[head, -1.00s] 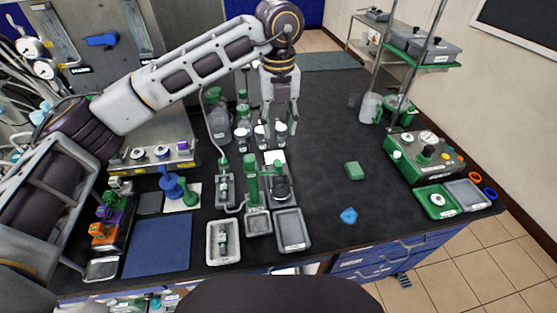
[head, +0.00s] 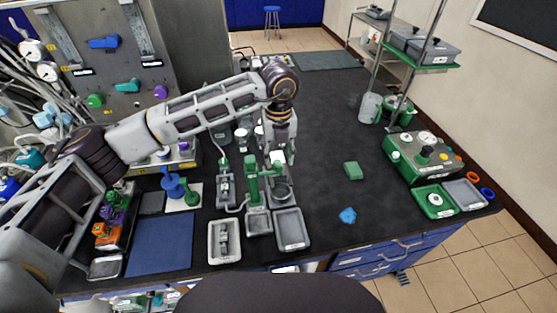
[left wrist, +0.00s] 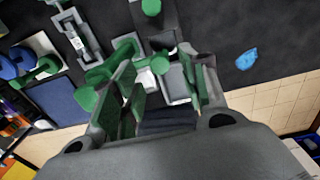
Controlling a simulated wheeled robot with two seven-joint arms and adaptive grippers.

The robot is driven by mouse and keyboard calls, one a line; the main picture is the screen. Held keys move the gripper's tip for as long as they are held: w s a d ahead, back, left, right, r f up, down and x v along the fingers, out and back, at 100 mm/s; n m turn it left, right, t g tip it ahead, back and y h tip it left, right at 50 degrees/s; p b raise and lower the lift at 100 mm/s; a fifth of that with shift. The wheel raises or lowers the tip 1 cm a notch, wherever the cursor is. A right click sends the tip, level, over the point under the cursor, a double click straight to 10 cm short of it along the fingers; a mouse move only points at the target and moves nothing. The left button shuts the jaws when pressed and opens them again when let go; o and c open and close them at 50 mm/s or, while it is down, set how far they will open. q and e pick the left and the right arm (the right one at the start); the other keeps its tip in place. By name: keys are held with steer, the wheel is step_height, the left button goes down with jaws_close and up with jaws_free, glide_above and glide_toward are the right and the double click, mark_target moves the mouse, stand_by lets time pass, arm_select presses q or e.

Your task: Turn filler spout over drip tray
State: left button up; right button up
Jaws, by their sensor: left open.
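The filler is a green upright post (head: 252,184) with a spout on top, standing on a grey base (head: 258,223) at the front middle of the bench. A shallow grey tray (head: 291,232) lies just right of the base; I cannot tell whether it is the drip tray. My left gripper (head: 282,157) points down, open, just behind and right of the green post top. In the left wrist view its green-padded fingers (left wrist: 163,80) are apart, and green filler parts (left wrist: 100,72) show beside the left finger. Contact cannot be told. My right gripper is not in view.
A light tray (head: 223,243) holding a small part lies left of the filler. A blue mat (head: 160,245) is further left. A green block (head: 352,171) and a blue piece (head: 348,216) lie on the right. White-capped bottles stand behind. The right-middle bench is mostly clear.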

mark_target(279, 165)
arm_select(q)
steer(key=shift+f, duration=1.55)
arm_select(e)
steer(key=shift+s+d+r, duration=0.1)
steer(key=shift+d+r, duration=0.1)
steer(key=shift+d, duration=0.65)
arm_select(q)
steer(key=c, duration=0.9)
jaws_close()
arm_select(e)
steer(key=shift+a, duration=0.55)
